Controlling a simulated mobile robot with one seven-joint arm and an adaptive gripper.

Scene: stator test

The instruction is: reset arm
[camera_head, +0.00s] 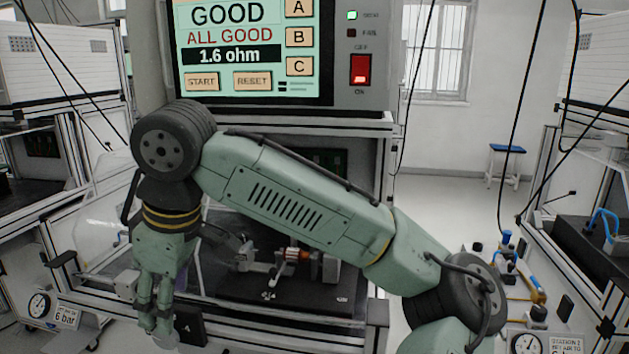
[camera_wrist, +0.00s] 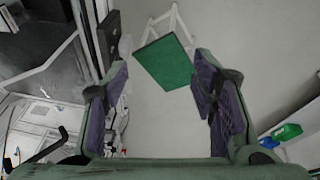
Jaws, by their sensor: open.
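My arm reaches across the head view from lower right to upper left, and my gripper (camera_head: 158,318) hangs down at the left in front of the test station. In the wrist view my gripper (camera_wrist: 160,90) is open, its two purple-padded fingers wide apart with nothing between them. Beyond the fingers a green-topped stool (camera_wrist: 163,62) stands on the pale floor. The station's screen (camera_head: 248,45) reads "GOOD", "ALL GOOD" and "1.6 ohm".
A red rocker switch (camera_head: 360,70) is beside the screen, with a green lamp (camera_head: 352,15) lit above it. Pneumatic fittings (camera_head: 515,270) stand at the right. Black cables hang at both sides. A blue-topped stool (camera_head: 507,149) stands on open floor behind.

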